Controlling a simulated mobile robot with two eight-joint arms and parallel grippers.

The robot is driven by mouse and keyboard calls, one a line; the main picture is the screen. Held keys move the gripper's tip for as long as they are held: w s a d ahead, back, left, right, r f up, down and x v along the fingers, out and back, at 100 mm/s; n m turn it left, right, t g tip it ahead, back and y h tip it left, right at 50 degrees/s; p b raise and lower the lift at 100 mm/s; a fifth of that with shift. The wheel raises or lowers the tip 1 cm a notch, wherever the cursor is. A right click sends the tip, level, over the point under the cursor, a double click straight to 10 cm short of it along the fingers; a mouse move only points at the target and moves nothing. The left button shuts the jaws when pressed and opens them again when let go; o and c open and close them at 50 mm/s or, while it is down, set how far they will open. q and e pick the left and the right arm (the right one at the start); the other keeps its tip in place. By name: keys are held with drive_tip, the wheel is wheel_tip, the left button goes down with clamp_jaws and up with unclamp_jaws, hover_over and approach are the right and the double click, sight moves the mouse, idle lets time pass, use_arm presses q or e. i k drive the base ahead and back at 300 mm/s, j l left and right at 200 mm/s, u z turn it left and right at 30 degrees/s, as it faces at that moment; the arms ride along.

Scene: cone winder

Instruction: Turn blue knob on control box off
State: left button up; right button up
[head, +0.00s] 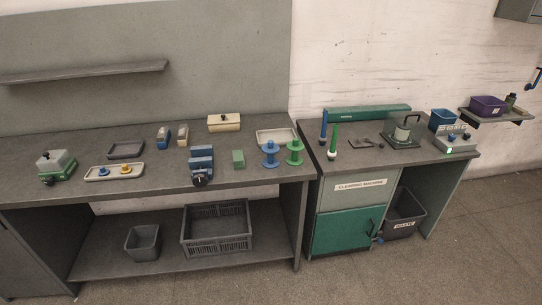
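A small light-grey control box (457,144) stands near the right end of the right-hand workbench. Small knobs sit on its top; at least one looks dark blue, but they are too small to read their setting. A green light (449,151) glows on its front. Neither of my grippers shows in the head view, so nothing of mine is seen at the box.
A blue bin (442,119) stands just behind the control box, and a grey-green device with a handle (402,134) to its left. The left workbench (220,184) holds trays, blue and green spools and a vise-like tool. Open floor (485,215) lies right of the benches.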

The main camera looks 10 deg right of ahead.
sight(452, 137)
drive_tip(key=z, duration=1.65)
drive_tip(key=i+l, duration=0.1)
drive_tip(key=i, duration=0.4)
drive_tip(key=i+l+u, duration=0.15)
drive_tip(key=i, duration=0.4)
drive_tip(key=i+l, duration=0.1)
drive_tip(key=i, duration=0.4)
drive_tip(key=i+l+u, duration=0.1)
drive_tip(key=i, duration=0.4)
drive_tip(key=i+l, duration=0.25)
drive_tip(key=i, duration=0.25)
drive_tip(key=i+l+u, duration=0.15)
drive_tip(key=i, duration=0.35)
drive_tip(key=i+l, duration=0.3)
drive_tip(key=i, duration=0.2)
drive_tip(key=u, duration=0.05)
